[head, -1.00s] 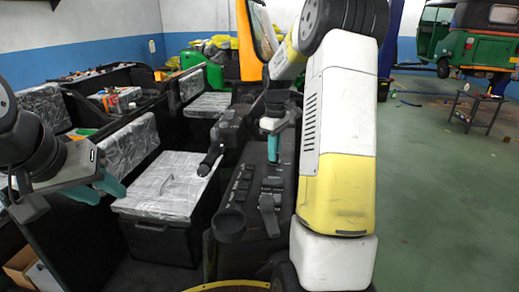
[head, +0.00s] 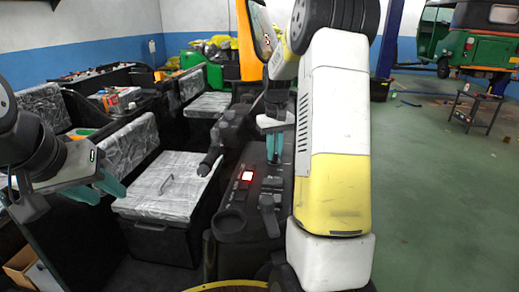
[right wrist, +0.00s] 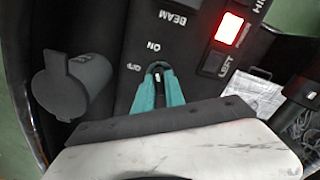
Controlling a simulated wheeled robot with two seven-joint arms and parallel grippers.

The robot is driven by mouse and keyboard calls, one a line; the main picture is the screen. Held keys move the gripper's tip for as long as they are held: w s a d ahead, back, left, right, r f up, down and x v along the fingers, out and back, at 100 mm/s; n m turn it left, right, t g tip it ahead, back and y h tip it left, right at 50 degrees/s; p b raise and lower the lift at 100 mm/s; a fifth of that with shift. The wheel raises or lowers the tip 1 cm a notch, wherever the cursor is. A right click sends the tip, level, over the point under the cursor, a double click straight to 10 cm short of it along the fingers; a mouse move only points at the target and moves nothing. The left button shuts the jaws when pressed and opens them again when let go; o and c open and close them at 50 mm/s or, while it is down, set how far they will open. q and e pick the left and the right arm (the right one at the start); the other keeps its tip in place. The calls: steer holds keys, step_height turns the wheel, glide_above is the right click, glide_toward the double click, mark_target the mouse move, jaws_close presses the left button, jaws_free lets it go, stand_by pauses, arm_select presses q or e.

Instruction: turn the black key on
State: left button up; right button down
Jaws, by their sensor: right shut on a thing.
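The black key (right wrist: 157,69) sits in the dark control panel (right wrist: 118,50), beside the white ON and OFF labels in the right wrist view. My right gripper (right wrist: 157,80) is shut on the key, with its teal fingers on either side of it. In the head view the right gripper (head: 273,146) points down at the panel, and the key is hidden there. A switch (head: 241,194) on the panel glows red; it also shows in the right wrist view (right wrist: 230,28). My left gripper (head: 106,190) is open and empty at the left.
A round-ended black grip (head: 230,221) stands at the panel's near left. A black cylinder with a flap (right wrist: 75,88) is left of the key in the wrist view. Plastic-covered seats (head: 168,186) lie left of the panel. Open green floor (head: 430,180) is at the right.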

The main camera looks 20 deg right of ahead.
steer(key=shift+r, duration=0.1)
stand_by(0.3)
steer(key=c, duration=1.4)
jaws_free()
step_height(320, 180, up, 7)
steer(key=shift+r, duration=0.35)
steer(key=shift+s+a+r, duration=0.1)
steer(key=shift+s+r, duration=0.05)
steer(key=shift+r, duration=0.05)
steer(key=s+a+r+t, duration=0.3)
steer(key=s+a+r, duration=0.35)
steer(key=s, duration=0.45)
steer(key=s+a+f+t+y, duration=0.1)
steer(key=s+a, duration=0.2)
steer(key=s, duration=0.4)
steer(key=s+a+f+t+y, duration=0.1)
steer(key=s+a+t, duration=0.1)
steer(key=s+a, duration=0.2)
steer(key=s, duration=0.3)
steer(key=shift+s+a, duration=0.15)
steer(key=shift+s, duration=0.05)
